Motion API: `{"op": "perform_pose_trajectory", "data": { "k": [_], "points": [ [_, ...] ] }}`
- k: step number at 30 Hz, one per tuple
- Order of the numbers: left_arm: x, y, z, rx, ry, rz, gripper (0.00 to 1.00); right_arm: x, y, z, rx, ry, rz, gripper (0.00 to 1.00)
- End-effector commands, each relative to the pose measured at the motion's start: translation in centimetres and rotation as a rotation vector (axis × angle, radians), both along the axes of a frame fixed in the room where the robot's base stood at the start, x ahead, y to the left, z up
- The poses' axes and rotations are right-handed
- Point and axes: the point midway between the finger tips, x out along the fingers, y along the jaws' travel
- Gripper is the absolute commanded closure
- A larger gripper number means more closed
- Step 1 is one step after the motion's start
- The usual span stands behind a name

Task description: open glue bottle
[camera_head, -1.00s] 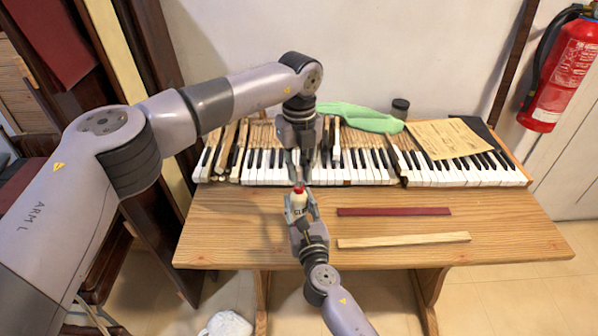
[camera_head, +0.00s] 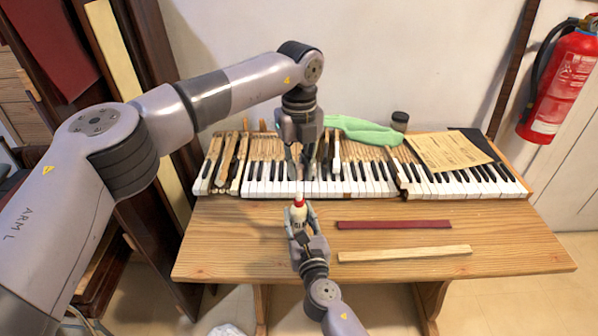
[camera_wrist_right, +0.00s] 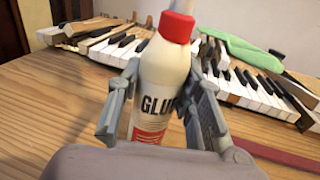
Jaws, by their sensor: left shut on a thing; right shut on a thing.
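The glue bottle (camera_head: 298,214) is white with a red collar (camera_head: 299,203) and a pale tip above it. It stands upright in my right gripper (camera_head: 299,220), above the near part of the table. The right wrist view shows the bottle (camera_wrist_right: 158,80) between both fingers, with "GLU" lettering and the red collar (camera_wrist_right: 177,27) on top. My left gripper (camera_head: 297,178) points down from above and is shut at the pale tip, over the red collar. What its fingers grip is small and partly hidden. The tip's upper end is cut off in the right wrist view.
The wooden table (camera_head: 230,255) bears a piano keyboard (camera_head: 350,189) with some keys lifted loose. A red strip (camera_head: 394,225) and a pale wood strip (camera_head: 405,254) lie to the right.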

Motion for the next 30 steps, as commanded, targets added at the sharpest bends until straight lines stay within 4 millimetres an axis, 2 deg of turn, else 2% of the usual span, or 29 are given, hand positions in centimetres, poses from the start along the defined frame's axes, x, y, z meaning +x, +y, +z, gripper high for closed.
{"op": "perform_pose_trajectory", "data": {
  "k": [1, 2, 11, 23, 26, 30],
  "points": [
    [0.0, 0.0, 0.0, 0.000, 0.000, 0.000, 1.00, 0.0, 0.0, 0.0, 0.000, 0.001, 0.000, 1.00],
    [0.0, 0.0, 0.0, 0.000, 0.000, 0.000, 1.00, 0.0, 0.0, 0.0, 0.000, 0.001, 0.000, 0.65],
    [0.0, 0.0, -0.1, 0.000, 0.000, 0.000, 1.00, 0.0, 0.0, 0.0, 0.000, 0.000, 0.000, 0.45],
    [0.0, 0.0, -0.1, 0.000, 0.000, 0.000, 1.00, -0.5, -0.1, -0.1, 0.000, 0.001, 0.000, 0.43],
    [0.0, 0.0, -0.1, 0.000, 0.000, 0.000, 1.00, -1.8, -0.4, -0.1, 0.001, 0.001, 0.000, 0.43],
    [0.0, 0.0, -0.1, 0.000, 0.000, 0.000, 1.00, -4.6, -1.0, -0.2, -0.001, 0.003, 0.001, 0.43]
  ]
}}
